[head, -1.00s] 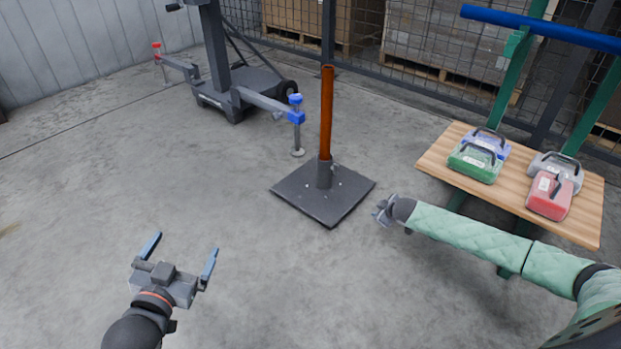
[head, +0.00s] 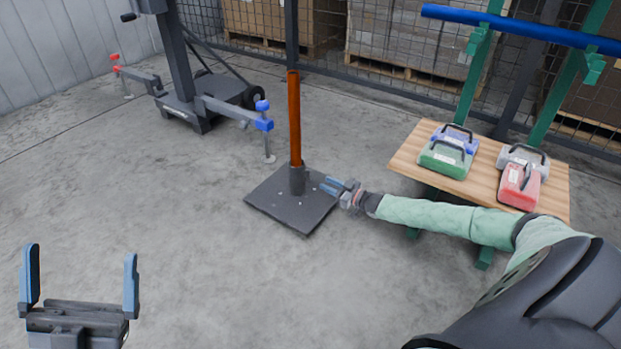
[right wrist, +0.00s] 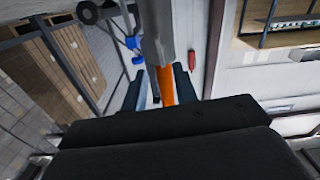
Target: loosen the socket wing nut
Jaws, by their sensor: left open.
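The orange pole (head: 294,118) stands upright in a dark grey socket (head: 297,181) on a square base plate (head: 283,211). I cannot make out the wing nut clearly; it is too small or hidden by the gripper. My right gripper (head: 329,186) is just right of the socket, low over the plate, its blue fingers spread and pointing at the socket. My left gripper (head: 80,278) is open and empty at the lower left, far from the stand.
A wooden table (head: 410,160) with green, blue, red and grey cases stands at the right. A wheeled lift (head: 195,105) with red and blue clamps is behind left. A blue bar (head: 520,28) runs above the table. The floor left of the stand is clear.

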